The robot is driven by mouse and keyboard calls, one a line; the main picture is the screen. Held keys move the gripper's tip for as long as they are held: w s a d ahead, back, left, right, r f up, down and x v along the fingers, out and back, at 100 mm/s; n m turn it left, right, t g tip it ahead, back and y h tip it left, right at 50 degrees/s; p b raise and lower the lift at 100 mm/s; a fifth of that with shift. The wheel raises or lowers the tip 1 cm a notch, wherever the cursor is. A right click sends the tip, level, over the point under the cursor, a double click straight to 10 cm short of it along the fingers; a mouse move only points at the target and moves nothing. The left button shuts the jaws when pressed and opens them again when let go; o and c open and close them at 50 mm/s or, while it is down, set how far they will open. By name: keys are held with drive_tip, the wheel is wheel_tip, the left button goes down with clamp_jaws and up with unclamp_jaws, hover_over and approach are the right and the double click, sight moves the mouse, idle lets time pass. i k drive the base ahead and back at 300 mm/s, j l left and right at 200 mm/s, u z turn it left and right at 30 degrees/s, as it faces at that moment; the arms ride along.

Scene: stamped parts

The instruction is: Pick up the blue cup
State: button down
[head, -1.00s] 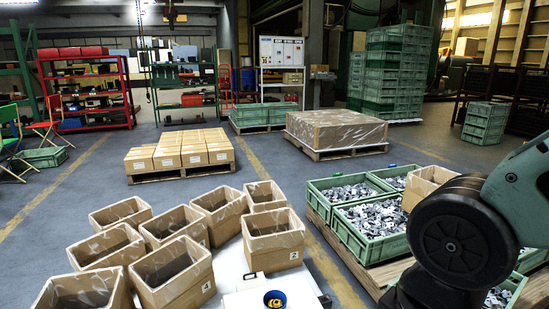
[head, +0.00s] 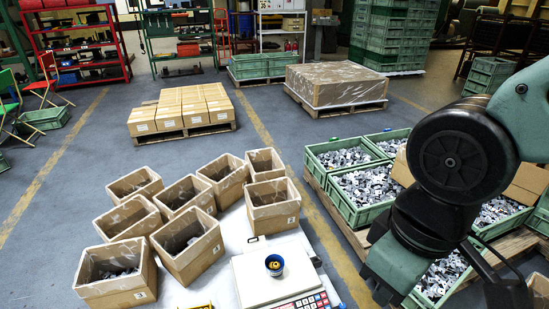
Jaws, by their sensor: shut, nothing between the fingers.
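The blue cup (head: 274,264) is small and stands upright on the white plate of a scale (head: 250,287), near the bottom middle of the head view. Something yellow shows inside its rim. My arm comes in from the right and bends down towards the lower right corner, well to the right of the cup. I cannot make out the fingers of my gripper in this view. Nothing touches the cup that I can see.
Several open cardboard boxes (head: 187,242) crowd the left of the white table. The scale's red keypad (head: 305,302) lies in front of the cup. Green crates of metal parts (head: 343,190) stand on a pallet at right. Space above the cup is clear.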

sight(273, 263)
drive_tip(key=j+u, duration=0.2)
drive_tip(key=j, duration=0.2)
drive_tip(key=i+j+u, duration=0.2)
drive_tip(key=j, duration=0.25)
drive_tip(key=i+j+u, duration=0.3)
